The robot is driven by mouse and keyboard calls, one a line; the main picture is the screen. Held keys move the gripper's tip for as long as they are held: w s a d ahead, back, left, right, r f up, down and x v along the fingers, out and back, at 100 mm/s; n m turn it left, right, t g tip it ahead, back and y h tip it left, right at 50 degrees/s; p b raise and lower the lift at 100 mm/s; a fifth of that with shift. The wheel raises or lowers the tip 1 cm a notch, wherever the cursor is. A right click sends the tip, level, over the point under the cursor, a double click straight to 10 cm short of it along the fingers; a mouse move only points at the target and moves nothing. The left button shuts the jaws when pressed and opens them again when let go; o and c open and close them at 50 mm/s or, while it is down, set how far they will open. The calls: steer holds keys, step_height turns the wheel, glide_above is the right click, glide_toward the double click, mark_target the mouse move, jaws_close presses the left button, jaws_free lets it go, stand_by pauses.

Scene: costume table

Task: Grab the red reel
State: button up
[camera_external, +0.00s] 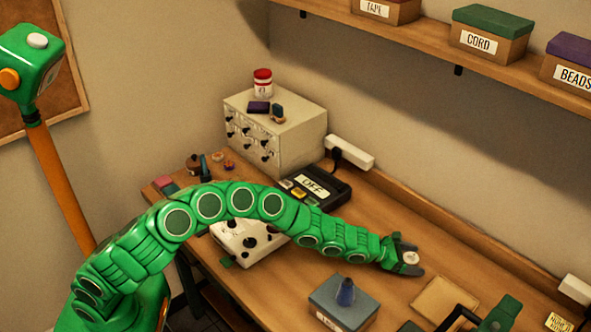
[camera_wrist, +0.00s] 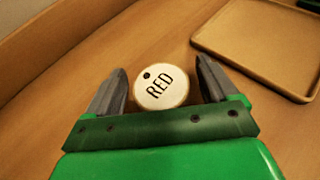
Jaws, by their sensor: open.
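The red reel shows in the wrist view as a round white disc (camera_wrist: 161,87) with the word RED and a small dark hole. It lies on the wooden table between the two grey fingers of my gripper (camera_wrist: 157,88), with a visible gap to the right finger. My gripper is open. In the external view, my gripper (camera_external: 409,261) is low over the table at the end of my green arm, and the pale reel top (camera_external: 410,258) shows between its fingers. The reel's sides are mostly hidden.
A tan tray (camera_wrist: 262,47) lies just right of the reel.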

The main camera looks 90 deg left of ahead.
steer(key=shift+w+f, duration=0.3)
steer(key=shift+w, duration=0.1)
steer(key=c, duration=1.1)
